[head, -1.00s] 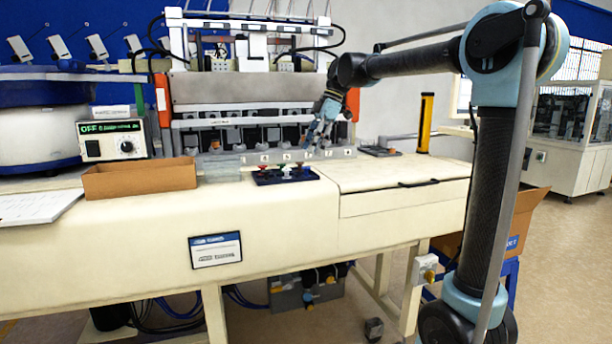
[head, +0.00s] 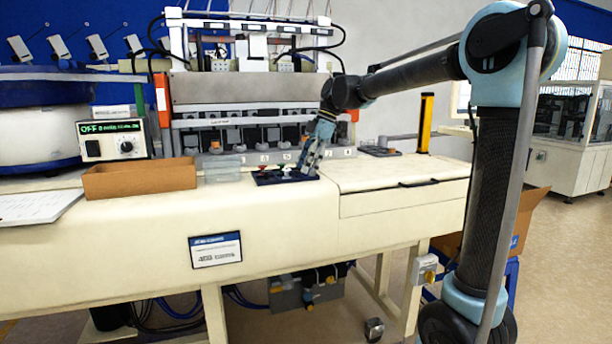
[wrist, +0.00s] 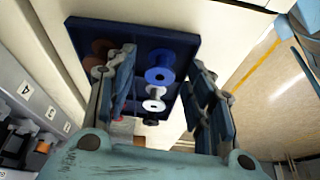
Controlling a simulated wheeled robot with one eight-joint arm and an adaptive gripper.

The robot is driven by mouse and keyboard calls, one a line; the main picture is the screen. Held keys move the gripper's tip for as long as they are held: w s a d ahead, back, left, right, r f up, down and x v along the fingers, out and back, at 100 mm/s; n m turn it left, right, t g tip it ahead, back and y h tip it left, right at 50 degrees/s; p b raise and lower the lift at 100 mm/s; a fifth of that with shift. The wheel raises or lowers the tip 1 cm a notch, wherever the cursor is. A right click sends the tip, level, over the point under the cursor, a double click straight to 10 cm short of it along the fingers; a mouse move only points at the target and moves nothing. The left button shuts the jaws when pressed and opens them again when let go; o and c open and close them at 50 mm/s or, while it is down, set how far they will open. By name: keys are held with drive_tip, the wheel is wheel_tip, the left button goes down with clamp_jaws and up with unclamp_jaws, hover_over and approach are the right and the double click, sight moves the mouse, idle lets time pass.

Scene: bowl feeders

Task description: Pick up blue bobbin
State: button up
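The blue bobbin (wrist: 160,68) stands in the dark blue tray (wrist: 140,35), its round flange facing the wrist camera. My gripper (wrist: 161,72) is open, with one finger left and the other right of the bobbin in the picture. No contact shows, and the remaining height above the bobbin is hard to tell. In the head view my gripper (head: 308,168) is low over the right end of the tray (head: 268,181), and I cannot make out the blue bobbin there.
A white bobbin (wrist: 153,98) and a black bobbin (wrist: 151,120) are in line with the blue one. Brownish bobbins (wrist: 103,48) are left. A cardboard box (head: 140,180) and clear container (head: 222,168) stand left of the tray.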

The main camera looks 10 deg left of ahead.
drive_tip(key=c, duration=0.6)
drive_tip(key=shift+c, duration=0.2)
drive_tip(key=shift+r, duration=0.1)
